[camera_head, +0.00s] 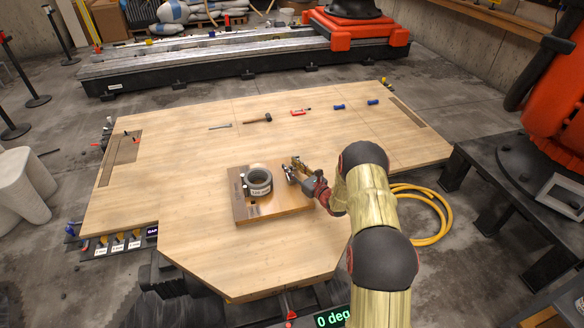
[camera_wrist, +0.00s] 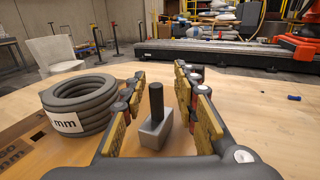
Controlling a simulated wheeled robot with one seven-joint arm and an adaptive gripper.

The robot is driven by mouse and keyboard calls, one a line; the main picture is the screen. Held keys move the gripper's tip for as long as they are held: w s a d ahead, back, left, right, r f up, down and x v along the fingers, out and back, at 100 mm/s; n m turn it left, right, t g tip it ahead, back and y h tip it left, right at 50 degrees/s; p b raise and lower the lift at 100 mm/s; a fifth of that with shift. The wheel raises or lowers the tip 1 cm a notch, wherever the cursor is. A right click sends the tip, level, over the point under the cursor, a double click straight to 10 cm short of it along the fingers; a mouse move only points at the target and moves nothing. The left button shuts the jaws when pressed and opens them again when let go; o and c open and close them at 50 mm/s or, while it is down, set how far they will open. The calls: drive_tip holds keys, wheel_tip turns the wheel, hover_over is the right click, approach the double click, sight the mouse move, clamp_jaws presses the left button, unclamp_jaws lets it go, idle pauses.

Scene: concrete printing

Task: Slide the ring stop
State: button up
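The ring stop appears to be the small grey metal block (camera_wrist: 155,131) with an upright black post (camera_wrist: 156,100). In the wrist view it stands on the wooden board between my gripper's fingers. My gripper (camera_wrist: 157,92) is open, with a finger on each side of the block and visible gaps to both. A stack of grey rings (camera_wrist: 82,103) with a white "mm" label sits just left of my gripper; it also shows in the head view (camera_head: 258,181). In the head view my gripper (camera_head: 292,170) is right of the rings, and the block is hard to make out there.
The wooden board (camera_head: 275,213) lies on a large wooden table (camera_head: 190,170). A hammer (camera_head: 257,118), a red tool (camera_head: 300,112) and blue items (camera_head: 339,107) lie towards the back. Most of the tabletop around the board is clear. A yellow hose (camera_head: 440,225) lies on the floor at right.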

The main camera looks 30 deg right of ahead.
drive_tip(key=s, duration=0.4)
drive_tip(key=s+d, duration=0.1)
drive_tip(key=s, duration=0.3)
drive_tip(key=s+d, duration=0.1)
drive_tip(key=s, duration=0.2)
drive_tip(key=shift+s+d, duration=0.15)
drive_tip(key=shift+s, duration=0.25)
